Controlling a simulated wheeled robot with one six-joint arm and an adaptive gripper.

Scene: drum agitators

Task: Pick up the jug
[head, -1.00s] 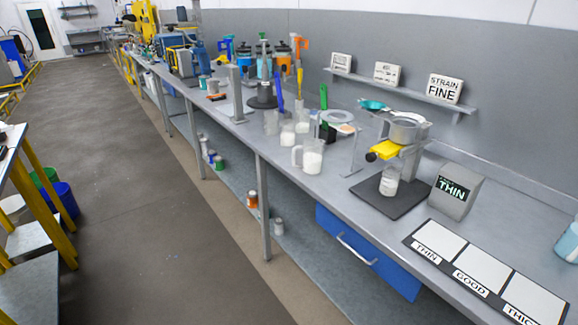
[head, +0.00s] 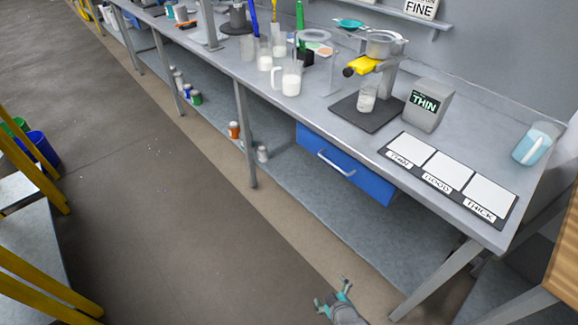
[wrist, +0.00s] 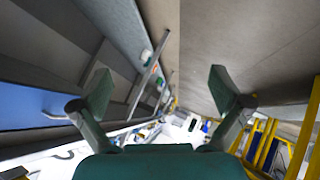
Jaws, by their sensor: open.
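A pale blue jug-like vessel (head: 535,147) stands near the bench's right end. Which of the two the task means, I cannot tell. My gripper (head: 333,293) is low in front of the bench, over the floor and well apart from both. In the wrist view my gripper's fingers (wrist: 160,85) are spread with nothing between them.
A dark plate (head: 390,110) with a stand and small beaker, a grey THIN box (head: 427,104) and a three-panel card (head: 460,172) occupy the bench. A blue drawer (head: 340,166) is below. The floor (head: 160,220) in front is mostly clear.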

